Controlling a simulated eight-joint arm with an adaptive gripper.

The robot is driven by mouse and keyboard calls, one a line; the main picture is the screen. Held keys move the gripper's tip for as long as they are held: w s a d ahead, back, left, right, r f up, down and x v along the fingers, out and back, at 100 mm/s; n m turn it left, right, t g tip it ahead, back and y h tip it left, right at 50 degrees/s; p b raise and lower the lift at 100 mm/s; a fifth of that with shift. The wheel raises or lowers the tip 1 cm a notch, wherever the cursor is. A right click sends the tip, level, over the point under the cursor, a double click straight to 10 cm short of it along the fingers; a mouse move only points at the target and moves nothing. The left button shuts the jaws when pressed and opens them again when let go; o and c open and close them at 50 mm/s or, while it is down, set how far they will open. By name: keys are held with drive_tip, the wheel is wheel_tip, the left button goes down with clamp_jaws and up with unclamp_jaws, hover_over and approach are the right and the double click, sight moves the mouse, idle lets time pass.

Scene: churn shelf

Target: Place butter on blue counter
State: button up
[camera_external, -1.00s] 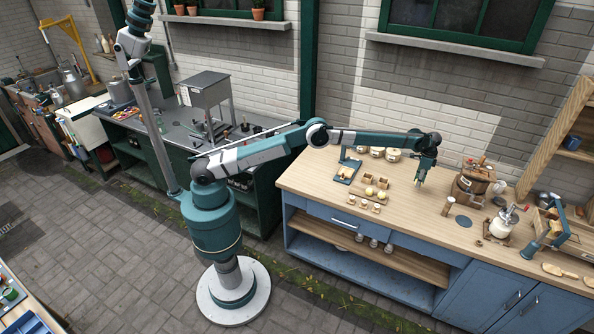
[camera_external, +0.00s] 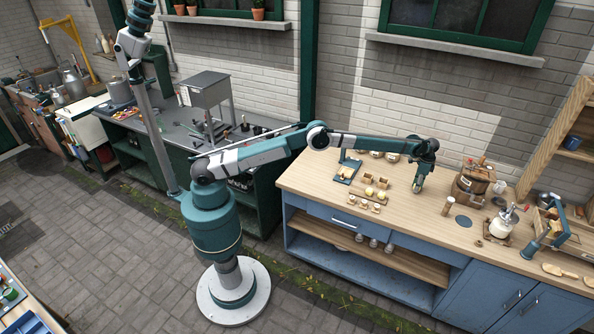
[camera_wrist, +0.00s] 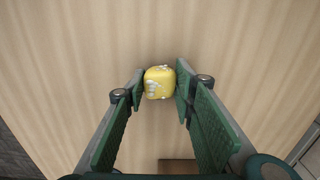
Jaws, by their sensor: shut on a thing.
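My gripper (camera_external: 418,187) is low over the wooden top (camera_external: 405,215) of the blue counter. In the wrist view, the gripper (camera_wrist: 160,83) is shut on a yellow, rounded block of butter (camera_wrist: 158,86) with pale marks. The butter sits between the green fingertips, with plain wood around it. In the external view it is a tiny yellow spot at the fingertips. I cannot tell whether it touches the wood.
Small yellow pieces (camera_external: 382,196) and small wooden boxes (camera_external: 369,179) stand left of my gripper. A wooden cylinder (camera_external: 448,206), a dark disc (camera_external: 463,222) and a wooden churn (camera_external: 472,184) stand to the right. Bare counter lies in front.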

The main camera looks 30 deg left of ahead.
drive_tip(key=shift+f, duration=0.15)
drive_tip(key=o, duration=1)
drive_tip(key=shift+c, duration=0.2)
wheel_tip(320, 180, up, 12)
drive_tip(key=shift+r, duration=0.2)
idle(0.3)
drive_tip(key=shift+w, duration=0.1)
